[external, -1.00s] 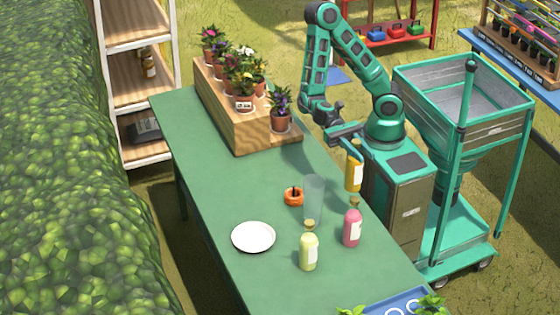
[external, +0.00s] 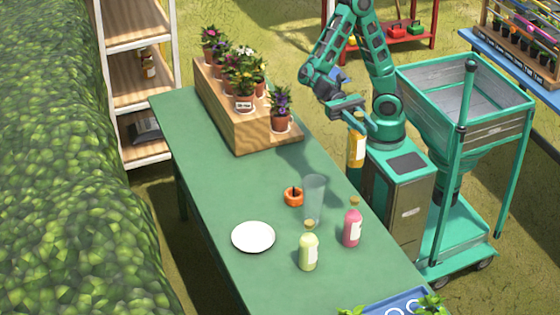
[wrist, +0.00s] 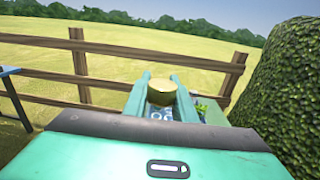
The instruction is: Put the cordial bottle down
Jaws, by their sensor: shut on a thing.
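An orange-yellow cordial bottle (external: 356,148) with a pale label hangs upright from my gripper (external: 360,118), beside the right edge of the green table (external: 200,160). My gripper is shut on its top. In the wrist view the round tan cork (wrist: 162,92) sits between my two fingers. Two other bottles stand on the table: a pink one (external: 352,230) and a pale yellow-green one (external: 309,252).
A clear glass (external: 314,200), an orange item (external: 293,196) and a white plate (external: 253,237) are on the table. A wooden stepped stand (external: 240,120) with potted flowers is at the far end. A blue tray (external: 385,305) is at the near end. The table's left side is mostly bare.

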